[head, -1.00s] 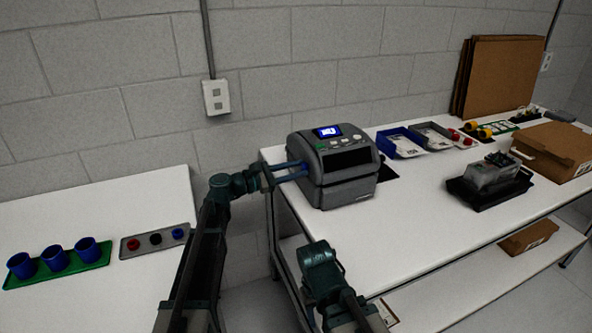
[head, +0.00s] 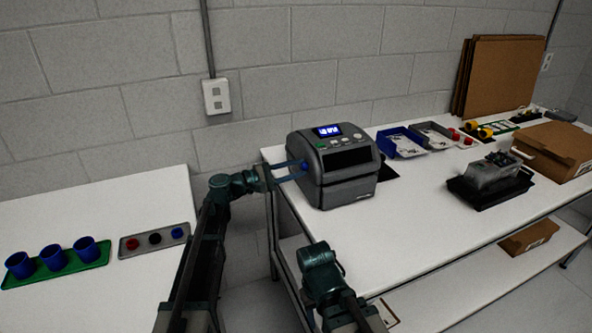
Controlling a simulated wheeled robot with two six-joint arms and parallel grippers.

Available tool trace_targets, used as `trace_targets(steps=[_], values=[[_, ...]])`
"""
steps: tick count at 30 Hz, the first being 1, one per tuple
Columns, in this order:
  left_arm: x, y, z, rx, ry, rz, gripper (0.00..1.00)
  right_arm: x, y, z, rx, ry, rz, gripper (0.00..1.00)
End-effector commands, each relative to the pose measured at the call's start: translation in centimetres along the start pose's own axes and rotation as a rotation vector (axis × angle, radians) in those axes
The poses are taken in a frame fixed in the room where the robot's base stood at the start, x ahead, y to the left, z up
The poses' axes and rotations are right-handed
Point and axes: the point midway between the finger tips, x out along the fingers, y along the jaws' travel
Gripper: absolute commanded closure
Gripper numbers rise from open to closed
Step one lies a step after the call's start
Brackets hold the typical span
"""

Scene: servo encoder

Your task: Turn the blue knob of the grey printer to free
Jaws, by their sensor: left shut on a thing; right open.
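The grey printer (head: 348,188) stands at the left end of the right-hand white table. Its top screen (head: 328,131) is lit blue, with text too small to read surely. The blue knob (head: 304,167) is on the printer's left side. My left gripper (head: 299,169) reaches in from the left and is shut on the knob, which shows only in part between the fingers. My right arm (head: 322,270) is low, in front of the table. The fingers of the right gripper are hard to make out, and it is apart from the printer.
A blue bin (head: 400,143) and a grey bin (head: 434,137) stand right of the printer. A black tray (head: 478,199) holds a grey device. Cardboard (head: 503,77) leans on the wall. A left table has a green tray (head: 88,262) with blue cups. The table front is clear.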

Motion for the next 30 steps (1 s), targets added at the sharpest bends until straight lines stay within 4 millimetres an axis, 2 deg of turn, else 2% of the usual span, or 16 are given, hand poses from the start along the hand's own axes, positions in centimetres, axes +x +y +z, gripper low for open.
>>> trace_targets(steps=[15, 30], values=[[-0.05, -0.05, -0.06, 0.429, -0.018, 0.008, 1.0, 0.34, -0.03, -0.02, 0.0, 0.0, 0.0, 0.5], [-0.06, -0.07, -0.04, 0.598, -0.026, 0.011, 1.0, 0.41, -0.04, -0.02, 0.0, 0.0, 0.0, 0.5]])
